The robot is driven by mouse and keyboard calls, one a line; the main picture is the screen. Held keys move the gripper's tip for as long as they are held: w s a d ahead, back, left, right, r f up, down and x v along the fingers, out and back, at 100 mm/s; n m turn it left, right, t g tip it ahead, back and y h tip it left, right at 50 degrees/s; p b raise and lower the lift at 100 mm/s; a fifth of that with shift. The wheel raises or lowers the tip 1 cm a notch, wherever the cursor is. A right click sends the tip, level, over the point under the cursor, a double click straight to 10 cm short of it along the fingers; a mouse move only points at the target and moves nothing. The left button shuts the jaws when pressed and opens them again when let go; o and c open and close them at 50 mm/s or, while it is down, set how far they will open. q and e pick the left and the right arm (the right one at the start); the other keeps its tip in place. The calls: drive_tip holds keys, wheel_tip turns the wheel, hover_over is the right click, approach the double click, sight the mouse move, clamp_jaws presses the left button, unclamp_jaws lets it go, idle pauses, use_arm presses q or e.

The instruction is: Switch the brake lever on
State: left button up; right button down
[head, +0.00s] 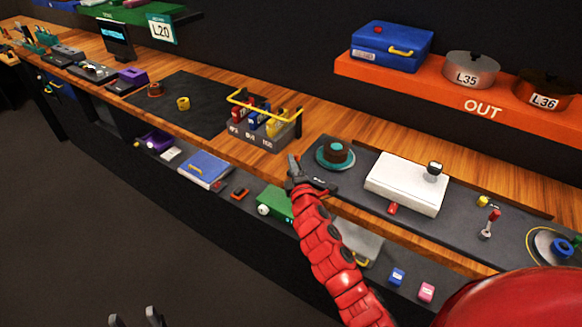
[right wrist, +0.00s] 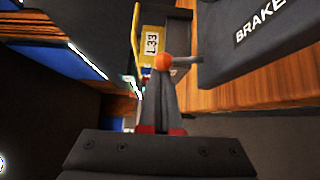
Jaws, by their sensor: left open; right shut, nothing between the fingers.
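The brake lever shows in the right wrist view as an orange ball knob (right wrist: 163,62) on a short grey rod. The rod sticks out sideways from the edge of a dark panel marked BRAKE (right wrist: 228,68). My right gripper (right wrist: 163,78) is shut and empty, with its fingertips right at the knob; I cannot tell whether they touch it. In the head view my right gripper (head: 293,168) is at the left end of the dark panel (head: 350,188), and I cannot make out the lever there. My left gripper (head: 134,318) is open and empty at the bottom edge, away from the bench.
A teal disc with a dark ball (head: 335,154) and a white box (head: 407,183) sit on the panel. A small red-knobbed lever (head: 489,224) stands further right. A caddy with a yellow handle (head: 262,106) stands left of my right gripper. A lower shelf holds several items.

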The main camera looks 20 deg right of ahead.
drive_tip(key=shift+s+d+f+m+t+h+b, duration=0.15)
drive_tip(key=shift+m+t+b, duration=0.3)
drive_tip(key=shift+b, duration=1.4)
drive_tip(key=shift+s+d+r+m+t+h+b, duration=0.15)
drive_tip(key=shift+s+m+t+h+b, duration=0.25)
drive_tip(key=shift+b, duration=1.5)
drive_tip(key=shift+s+d+f+m+t+y+b, duration=0.15)
drive_tip(key=shift+m+t+b, duration=0.3)
drive_tip(key=shift+b, duration=1.4)
drive_tip(key=shift+s+d+m+t+h+b, duration=0.15)
drive_tip(key=shift+m+t+h+b, duration=0.35)
drive_tip(key=shift+b, duration=0.55)
drive_tip(key=shift+r, duration=0.4)
